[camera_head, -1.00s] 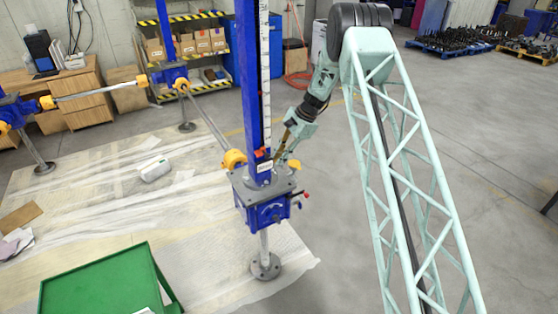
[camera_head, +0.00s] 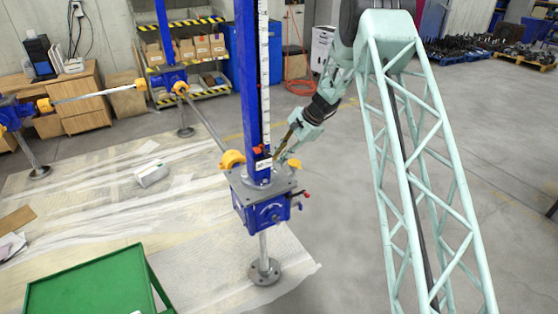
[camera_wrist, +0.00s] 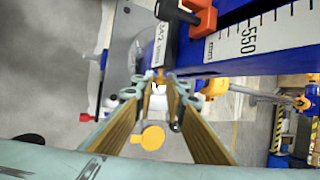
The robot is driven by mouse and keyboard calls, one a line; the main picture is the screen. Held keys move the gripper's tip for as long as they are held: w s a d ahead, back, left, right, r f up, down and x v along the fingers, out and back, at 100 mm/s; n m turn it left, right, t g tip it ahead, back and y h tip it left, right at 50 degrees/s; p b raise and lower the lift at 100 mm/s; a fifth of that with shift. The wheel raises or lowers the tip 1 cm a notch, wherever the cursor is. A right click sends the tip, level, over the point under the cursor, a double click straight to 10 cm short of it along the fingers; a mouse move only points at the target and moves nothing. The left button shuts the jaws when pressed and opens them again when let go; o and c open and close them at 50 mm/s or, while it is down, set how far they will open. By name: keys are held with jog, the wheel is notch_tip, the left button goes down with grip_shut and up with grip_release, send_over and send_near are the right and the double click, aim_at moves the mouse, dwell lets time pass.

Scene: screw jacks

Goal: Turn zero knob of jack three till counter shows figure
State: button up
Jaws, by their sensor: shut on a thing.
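The nearest jack (camera_head: 262,205) has a blue gearbox under a tall blue column with a white scale. I cannot read a jack number on it. My gripper (camera_head: 277,157) reaches in from the right, low at the column. In the wrist view its tan fingers converge, and the gripper (camera_wrist: 159,87) is shut on a small part, apparently the zero knob (camera_wrist: 157,89), mostly hidden by the fingertips. The counter (camera_wrist: 158,48) is just above the fingertips, turned sideways; its figures look like 342 mm, too small to be sure. A red pointer (camera_wrist: 201,17) sits beside the scale near 550.
A yellow coupling (camera_head: 231,159) and shaft are left of the column. A small red-knobbed lever (camera_head: 306,194) sticks out right of the gearbox. A green cart (camera_head: 92,285) stands at front left.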

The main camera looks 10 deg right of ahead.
jog(key=shift+s+d+f+n+t+y+b, duration=0.15)
jog(key=shift+t+b, duration=0.3)
jog(key=shift+b, duration=1.7)
jog(key=shift+a+f+n+t+y+b, duration=0.15)
jog(key=shift+t+b, duration=0.25)
jog(key=shift+b, duration=1.75)
jog(key=shift+s+d+f+t+y+b, duration=0.15)
jog(key=shift+t+b, duration=0.3)
jog(key=shift+b, duration=1.7)
jog(key=shift+s+r+n+t+y+b, duration=0.1)
jog(key=shift+n+t+y+b, duration=0.45)
jog(key=shift+b, duration=2.55)
jog(key=shift+m+t, duration=0.25)
jog(key=shift+t, duration=0.2)
jog(key=o, duration=0.8)
jog(key=shift+s+d+r, duration=0.1)
jog(key=v, duration=1.1)
jog(key=shift+d+r, duration=0.2)
jog(key=shift+r, duration=0.1)
jog(key=shift+s, duration=0.15)
